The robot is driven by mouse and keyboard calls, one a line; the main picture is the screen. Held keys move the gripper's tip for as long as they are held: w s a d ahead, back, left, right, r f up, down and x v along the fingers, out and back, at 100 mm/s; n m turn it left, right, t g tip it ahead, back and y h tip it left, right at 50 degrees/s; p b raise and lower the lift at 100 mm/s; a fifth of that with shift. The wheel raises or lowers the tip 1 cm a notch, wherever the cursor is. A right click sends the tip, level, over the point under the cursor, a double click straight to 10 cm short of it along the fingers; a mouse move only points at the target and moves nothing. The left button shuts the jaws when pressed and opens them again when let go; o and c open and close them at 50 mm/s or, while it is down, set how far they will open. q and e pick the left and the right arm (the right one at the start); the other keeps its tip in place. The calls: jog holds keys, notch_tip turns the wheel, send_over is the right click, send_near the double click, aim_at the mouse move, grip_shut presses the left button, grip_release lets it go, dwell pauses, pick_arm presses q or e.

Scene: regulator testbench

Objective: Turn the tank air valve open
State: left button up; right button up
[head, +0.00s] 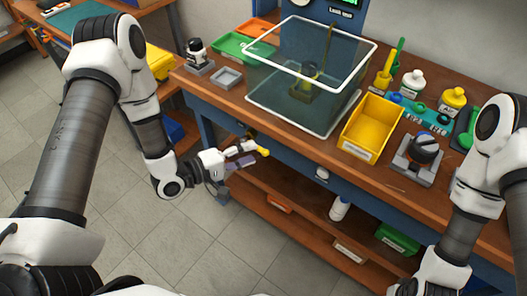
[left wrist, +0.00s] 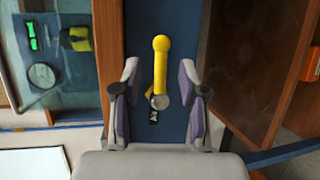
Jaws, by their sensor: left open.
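The tank air valve has a yellow lever (left wrist: 160,65) with a round knob end and a metal pivot (left wrist: 159,101), mounted on the blue front panel of the bench. In the head view, the yellow lever (head: 263,152) shows at my left gripper's tips. My left gripper (head: 250,154) is open below the bench top's front edge. In the left wrist view, its two fingers (left wrist: 159,80) stand on either side of the lever, with a visible gap on both sides. My right arm shows at the right of the head view, but its gripper is out of frame.
A clear tank (head: 300,106) stands on the wooden bench top above the valve. A yellow bin (head: 372,128) and a grey fixture with a dark knob (head: 425,150) stand to its right. A lower wooden shelf (head: 300,215) holds bins and a white bottle (head: 339,208).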

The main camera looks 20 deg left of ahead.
aim_at(260, 148)
pick_arm(q)
jog(key=x, duration=0.4)
jog(key=shift+w+f, duration=0.2)
jog(key=shift+w, duration=0.05)
grip_shut()
